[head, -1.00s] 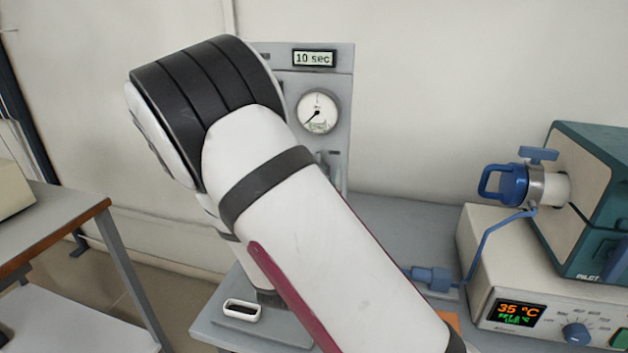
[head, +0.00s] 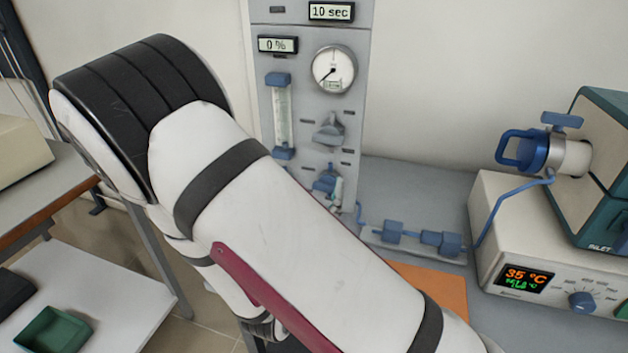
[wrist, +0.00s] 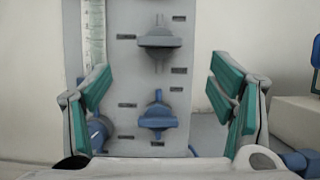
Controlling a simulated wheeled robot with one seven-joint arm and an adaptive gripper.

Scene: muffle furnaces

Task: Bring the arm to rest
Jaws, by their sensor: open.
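My arm crosses the middle of the head view, and its large white and black links hide part of the bench. My gripper (wrist: 165,110) shows in the wrist view with its two green-padded fingers spread wide apart and nothing between them. Beyond the fingers is the grey gas panel, with a grey knob (wrist: 160,38) above and a blue knob (wrist: 158,122) below. The fingers appear apart from the panel. In the head view the gripper is hidden or cannot be made out behind the arm.
The gas panel (head: 300,100) stands behind my arm with a gauge (head: 334,69) and displays. At right is a furnace (head: 600,170) with its control box (head: 490,220) reading 35 °C, joined by blue tubing. An orange mat (head: 435,288) lies on the bench. At left is a side table (head: 110,290) with a green tray (head: 52,330).

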